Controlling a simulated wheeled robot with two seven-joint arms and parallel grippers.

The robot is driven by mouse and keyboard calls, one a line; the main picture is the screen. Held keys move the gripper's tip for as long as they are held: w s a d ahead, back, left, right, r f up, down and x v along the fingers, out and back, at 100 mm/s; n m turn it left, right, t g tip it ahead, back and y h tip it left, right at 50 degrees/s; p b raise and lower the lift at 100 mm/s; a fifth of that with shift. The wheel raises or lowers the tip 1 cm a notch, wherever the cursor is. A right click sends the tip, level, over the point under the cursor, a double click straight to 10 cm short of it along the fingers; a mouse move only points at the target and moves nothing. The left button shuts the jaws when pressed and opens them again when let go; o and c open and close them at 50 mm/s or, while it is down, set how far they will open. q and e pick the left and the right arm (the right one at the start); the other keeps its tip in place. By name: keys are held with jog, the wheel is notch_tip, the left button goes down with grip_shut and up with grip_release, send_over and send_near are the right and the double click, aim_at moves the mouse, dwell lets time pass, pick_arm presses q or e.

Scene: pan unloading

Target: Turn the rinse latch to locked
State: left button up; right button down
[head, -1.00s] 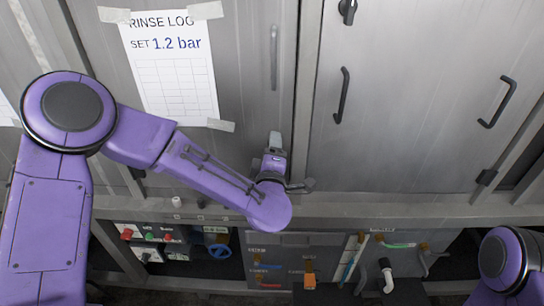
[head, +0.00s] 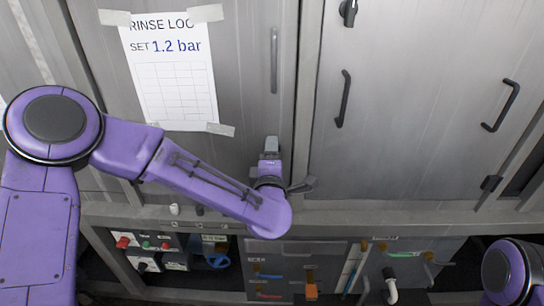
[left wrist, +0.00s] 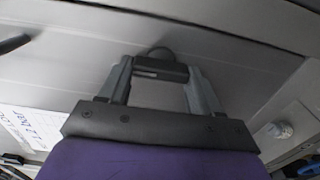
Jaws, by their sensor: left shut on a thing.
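A dark bar with a rounded hub behind it, which looks like the rinse latch (left wrist: 160,69), sits against the grey cabinet door in the left wrist view. My left gripper (left wrist: 160,76) is shut on it, with one grey finger at each end of the bar. In the head view my left gripper (head: 271,145) is at the lower right part of the left door, and the latch is hidden there. Its exact angle and any lock marking cannot be read. My right gripper is out of view.
A taped paper reading "RINSE LOG, SET 1.2 bar" (head: 170,75) hangs on the left door (head: 240,60). The right door has black handles (head: 343,98) and a black latch (head: 348,12) at the top. A ledge (head: 400,213) runs below, above panels with coloured fittings.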

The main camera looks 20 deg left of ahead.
pick_arm(q)
jog(key=o, duration=0.8)
jog(key=b+v, duration=0.2)
jog(key=v, duration=0.8)
jog(key=shift+s, duration=0.25)
